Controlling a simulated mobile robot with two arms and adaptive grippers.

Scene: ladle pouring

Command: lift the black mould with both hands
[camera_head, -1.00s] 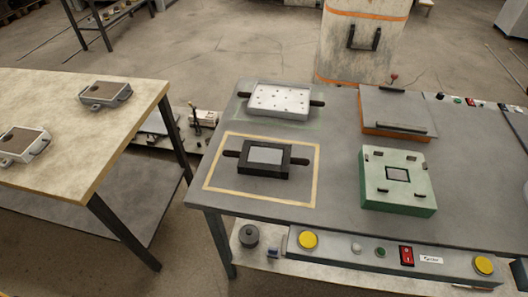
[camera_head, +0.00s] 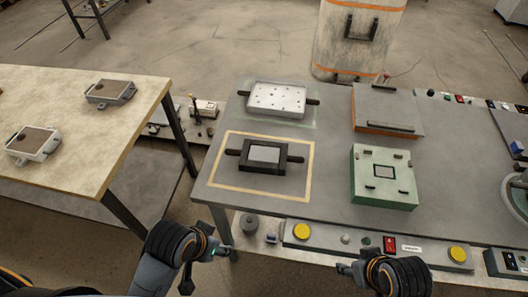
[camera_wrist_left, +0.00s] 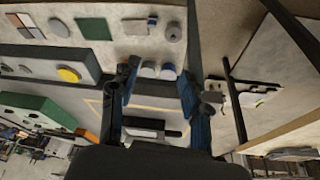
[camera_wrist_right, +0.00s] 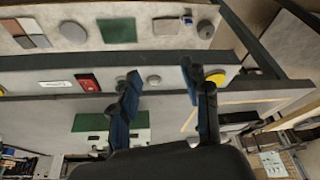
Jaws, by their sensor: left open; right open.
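The black mould (camera_head: 264,168) lies flat on the grey table inside a pale yellow outlined square. It has a grey plate in its middle and a dark handle on each side. My left gripper (camera_head: 206,268) is open and empty in front of the table's left corner, apart from the mould. My right gripper (camera_head: 345,268) is in front of the table's front edge, right of the mould and apart from it. In the left wrist view, the open left fingers (camera_wrist_left: 157,82) show with the mould (camera_wrist_left: 150,123) beyond them. In the right wrist view, the right fingers (camera_wrist_right: 164,76) are open and empty.
A white perforated plate (camera_head: 277,98) with dark handles sits behind the mould. A green box (camera_head: 382,190) and an orange-sided block (camera_head: 388,108) stand to its right. A control panel with yellow buttons (camera_head: 301,231) runs along the front. A side table (camera_head: 100,140) stands left.

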